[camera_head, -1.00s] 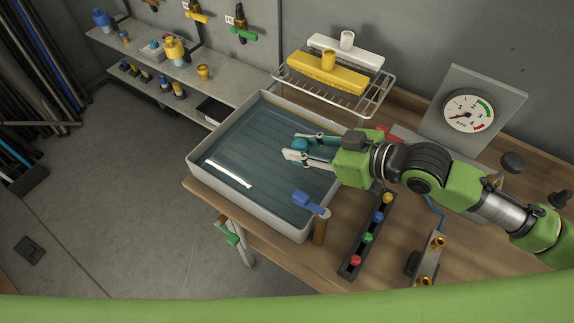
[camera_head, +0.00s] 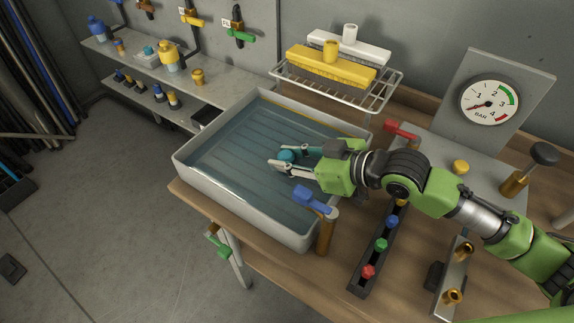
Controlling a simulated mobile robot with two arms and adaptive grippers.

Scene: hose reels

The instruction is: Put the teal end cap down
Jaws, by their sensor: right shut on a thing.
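The teal end cap (camera_head: 287,156) is a small round piece between the fingertips of my right gripper (camera_head: 283,158). The gripper is shut on it and holds it over the right half of the grey water tray (camera_head: 189,177). The fingers point left, and I cannot tell the cap's exact height above the water. My left gripper does not show in the head view.
A blue-handled tap (camera_head: 311,199) stands at the tray's front right corner. A rack with coloured caps (camera_head: 381,245) and brass fittings (camera_head: 453,295) lie to the right. A wire shelf (camera_head: 390,88) with yellow and white brushes stands behind. A pressure gauge (camera_head: 488,102) is at the back right.

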